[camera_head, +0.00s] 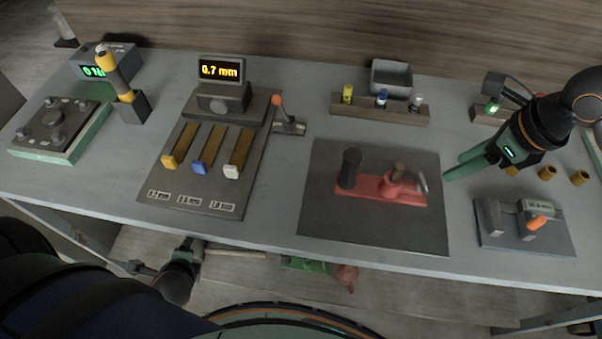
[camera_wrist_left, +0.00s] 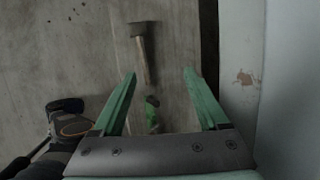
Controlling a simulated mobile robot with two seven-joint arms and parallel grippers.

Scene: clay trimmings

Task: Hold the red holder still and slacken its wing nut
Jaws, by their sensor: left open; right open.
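The red holder (camera_head: 375,191) lies on a dark mat (camera_head: 330,228) in the head view. It has a black upright grip (camera_head: 349,168) at its left end and a round red part with a brown stub at its right. A small grey piece (camera_head: 421,182), probably the wing nut, stands tilted at the right end. My right gripper (camera_head: 453,168) is open and empty, just right of the holder and apart from it. My left gripper (camera_head: 188,250) is low, beyond the table's front edge. In the left wrist view it (camera_wrist_left: 160,73) is open and empty above the floor.
A gauge stand with a 0.7 mm display (camera_head: 221,70) and coloured strips is left of the mat. A small device with an orange knob (camera_head: 538,222) is right of it. A bottle rack (camera_head: 380,108) stands behind. A hammer (camera_wrist_left: 142,50) lies on the floor.

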